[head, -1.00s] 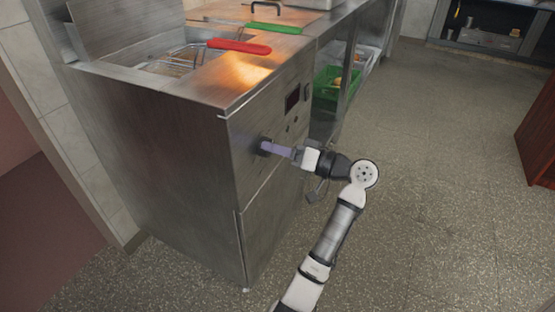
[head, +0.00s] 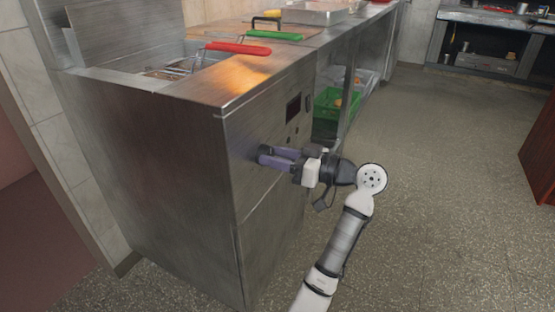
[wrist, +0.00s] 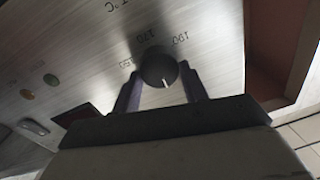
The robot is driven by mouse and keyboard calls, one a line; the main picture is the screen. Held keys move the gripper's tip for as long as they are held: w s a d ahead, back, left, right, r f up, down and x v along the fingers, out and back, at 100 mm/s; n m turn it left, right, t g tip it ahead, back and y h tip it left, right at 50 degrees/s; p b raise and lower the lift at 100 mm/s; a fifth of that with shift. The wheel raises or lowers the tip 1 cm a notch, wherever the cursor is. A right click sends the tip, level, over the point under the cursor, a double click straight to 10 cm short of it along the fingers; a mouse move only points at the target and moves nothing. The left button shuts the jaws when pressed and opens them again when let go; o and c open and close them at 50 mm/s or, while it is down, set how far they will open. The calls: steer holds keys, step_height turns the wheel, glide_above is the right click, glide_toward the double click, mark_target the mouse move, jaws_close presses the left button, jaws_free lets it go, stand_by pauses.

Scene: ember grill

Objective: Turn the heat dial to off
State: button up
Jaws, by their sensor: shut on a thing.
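The heat dial (wrist: 157,69) is a round dark knob with a short white mark, on the brushed-steel front of the fryer cabinet (head: 262,128). In the wrist view its white mark points toward the bottom of the picture, toward my gripper's palm. Printed temperature numbers and "°C" show on the panel around it. My gripper (head: 264,154) has two purple-grey fingers reaching the panel. In the wrist view my gripper (wrist: 160,78) has one finger on each side of the dial, shut on it. In the head view the fingers mostly hide the dial.
Baskets with red (head: 239,48) and green (head: 274,35) handles rest on top. A green crate (head: 335,102) stands below the counter.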

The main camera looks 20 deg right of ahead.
stand_by(0.3)
steer(key=o, duration=1)
steer(key=shift+d, duration=0.1)
steer(key=p+v, duration=0.1)
steer(key=v, duration=1.2)
steer(key=shift+s+d, duration=0.2)
steer(key=shift+s, duration=0.1)
